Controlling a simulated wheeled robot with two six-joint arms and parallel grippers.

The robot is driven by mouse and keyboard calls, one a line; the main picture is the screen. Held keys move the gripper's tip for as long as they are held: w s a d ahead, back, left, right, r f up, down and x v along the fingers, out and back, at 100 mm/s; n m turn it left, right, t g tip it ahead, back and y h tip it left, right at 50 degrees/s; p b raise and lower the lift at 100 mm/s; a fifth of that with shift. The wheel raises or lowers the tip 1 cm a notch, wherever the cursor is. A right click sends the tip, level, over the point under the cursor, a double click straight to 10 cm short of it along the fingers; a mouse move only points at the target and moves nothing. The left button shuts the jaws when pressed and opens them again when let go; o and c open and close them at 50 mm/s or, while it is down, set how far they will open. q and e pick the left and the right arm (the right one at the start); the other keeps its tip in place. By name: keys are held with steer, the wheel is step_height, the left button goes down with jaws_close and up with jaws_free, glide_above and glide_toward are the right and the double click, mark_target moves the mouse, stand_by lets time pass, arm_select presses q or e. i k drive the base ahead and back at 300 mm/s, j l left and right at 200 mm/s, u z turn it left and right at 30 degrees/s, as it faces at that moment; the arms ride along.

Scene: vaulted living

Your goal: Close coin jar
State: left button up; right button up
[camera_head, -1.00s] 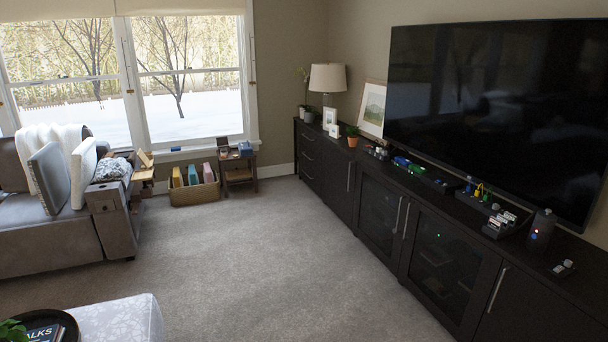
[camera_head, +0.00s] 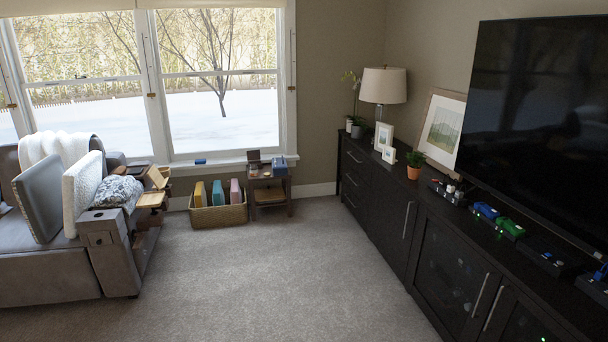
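I cannot make out a coin jar in the head view. Small items stand on a small wooden side table (camera_head: 270,187) under the window, among them a blue box (camera_head: 279,166) and a dark upright object (camera_head: 254,160). These are too small to tell apart well. Neither of my grippers is in view.
Carpet (camera_head: 270,270) lies open ahead. A long dark cabinet (camera_head: 408,225) with a TV (camera_head: 540,130) lines the right. A grey sofa (camera_head: 50,262) stands at left. A wicker basket (camera_head: 218,216) of coloured files sits beside the side table.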

mark_target(253, 169)
steer(key=i+u, duration=0.25)
steer(key=i, duration=0.6)
steer(key=i+u, duration=0.3)
steer(key=i, duration=0.55)
steer(key=i+j+z, duration=0.1)
steer(key=i, duration=0.45)
steer(key=i+j+z, duration=0.1)
steer(key=i, duration=0.5)
steer(key=i+j+z, duration=0.1)
steer(key=i, duration=0.45)
steer(key=i+j+z, duration=0.1)
steer(key=i+j, duration=0.2)
steer(key=i+j+z, duration=0.1)
steer(key=i+j, duration=0.2)
steer(key=j, duration=0.25)
steer(key=i+j, duration=0.25)
steer(key=i, duration=0.25)
steer(key=i+j, duration=0.2)
steer(key=i, duration=0.25)
steer(key=i+j+z, duration=0.1)
steer(key=i+j, duration=0.15)
steer(key=i, duration=0.25)
steer(key=i+j, duration=0.25)
steer(key=i, duration=0.2)
steer(key=i+j+z, duration=0.1)
steer(key=i+j, duration=0.2)
steer(key=i, duration=0.15)
